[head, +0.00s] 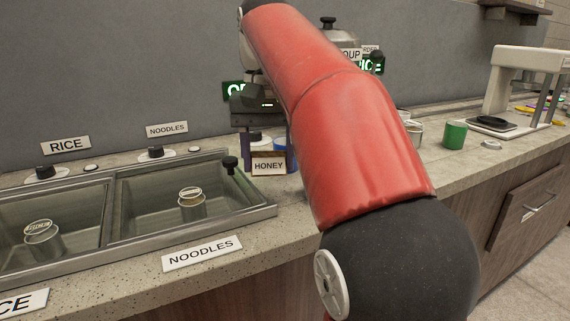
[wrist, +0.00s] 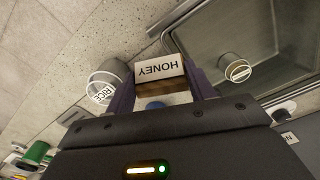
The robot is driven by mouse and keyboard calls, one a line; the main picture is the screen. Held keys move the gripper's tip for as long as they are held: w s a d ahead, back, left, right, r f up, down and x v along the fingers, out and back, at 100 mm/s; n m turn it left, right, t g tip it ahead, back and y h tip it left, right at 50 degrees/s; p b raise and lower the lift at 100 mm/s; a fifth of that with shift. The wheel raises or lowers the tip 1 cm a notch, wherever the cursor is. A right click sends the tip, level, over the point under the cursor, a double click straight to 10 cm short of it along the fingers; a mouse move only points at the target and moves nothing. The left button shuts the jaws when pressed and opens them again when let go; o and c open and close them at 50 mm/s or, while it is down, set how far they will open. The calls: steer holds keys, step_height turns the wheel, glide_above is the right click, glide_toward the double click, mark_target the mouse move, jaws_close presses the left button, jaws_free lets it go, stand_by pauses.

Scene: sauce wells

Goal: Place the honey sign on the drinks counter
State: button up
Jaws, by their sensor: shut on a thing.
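The honey sign (head: 268,163) is a small white placard with a brown wooden edge and black letters. My gripper (head: 267,153) is shut on it, with a purple finger at each side, close to the counter beside the noodles well's right end. The wrist view shows the sign (wrist: 160,68) upside down between the fingertips of my gripper (wrist: 162,84). I cannot tell whether the sign touches the counter. No surface is marked as the drinks counter; the speckled worktop (head: 470,165) runs on to the right. My red arm hides part of the worktop's middle.
Sunken wells (head: 140,205) with labelled cans fill the left worktop. A white can marked RICE (wrist: 103,88) stands near my gripper. A green cup (head: 454,135) and a white machine (head: 505,85) stand at the right. Some bare worktop lies around the cup.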

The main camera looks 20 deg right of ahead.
glide_above(284, 178)
steer(key=s+a, duration=0.2)
steer(key=f, duration=0.3)
steer(key=shift+s+f, duration=0.2)
steer(key=shift+f, duration=0.05)
steer(key=w+d+f, duration=0.2)
steer(key=shift+w+d+f, duration=0.15)
steer(key=shift+w+f, duration=0.1)
steer(key=shift+w, duration=0.05)
steer(key=shift+f, duration=0.2)
steer(key=o, duration=1)
steer(key=shift+r, duration=0.1)
